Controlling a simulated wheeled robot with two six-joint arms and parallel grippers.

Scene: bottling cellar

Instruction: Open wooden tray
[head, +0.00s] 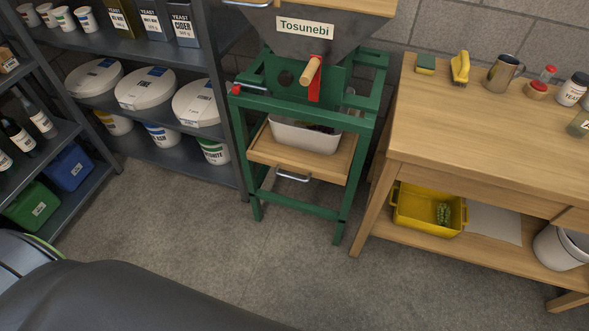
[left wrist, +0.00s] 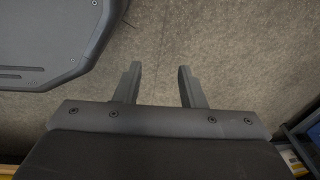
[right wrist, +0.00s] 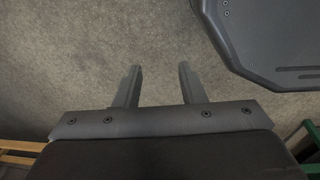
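The wooden tray (head: 328,170) sits in the lower part of a green crusher stand (head: 342,187) in the head view. It has a metal bar handle (head: 293,177) on its front edge. A white tub (head: 288,136) with something dark inside stands on it. How far the tray is slid out is hard to tell. My left gripper (left wrist: 158,72) is open and empty above bare floor in the left wrist view. My right gripper (right wrist: 157,72) is open and empty above bare floor in the right wrist view. Neither gripper shows in the head view.
A wooden workbench (head: 455,125) stands right of the stand, with a yellow crate (head: 408,213) on its lower shelf. Grey shelving (head: 190,85) with white buckets stands left. A red crank with a wooden grip (head: 311,70) sticks out above the tray. The floor (head: 230,245) in front is clear.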

